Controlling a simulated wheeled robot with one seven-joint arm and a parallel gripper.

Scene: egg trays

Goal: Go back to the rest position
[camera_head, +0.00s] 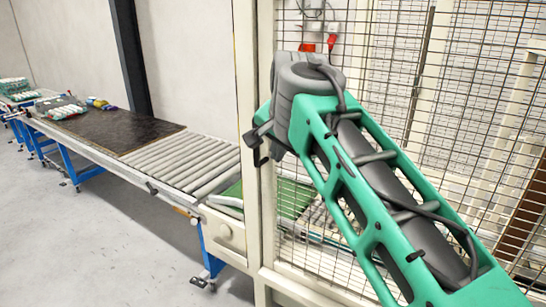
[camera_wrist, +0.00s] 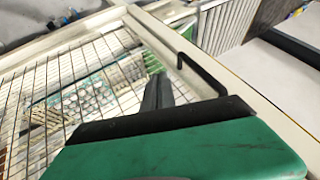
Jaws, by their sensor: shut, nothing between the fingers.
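My green and grey arm reaches up from the lower right in the head view. My gripper (camera_wrist: 158,92) shows in the wrist view as dark fingers close together, shut and empty, beyond a green housing with a black edge. In the head view, dark parts at the arm's far end stand in front of the cream fence post, but the fingertips are hard to make out. No egg tray is in my gripper.
A wire mesh fence (camera_head: 400,75) with a cream post (camera_head: 247,60) stands close to my arm. A roller conveyor (camera_head: 190,160) runs left, with a dark mat (camera_head: 110,128) and egg trays (camera_head: 60,108) farther along. The grey floor (camera_head: 75,235) at left is clear.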

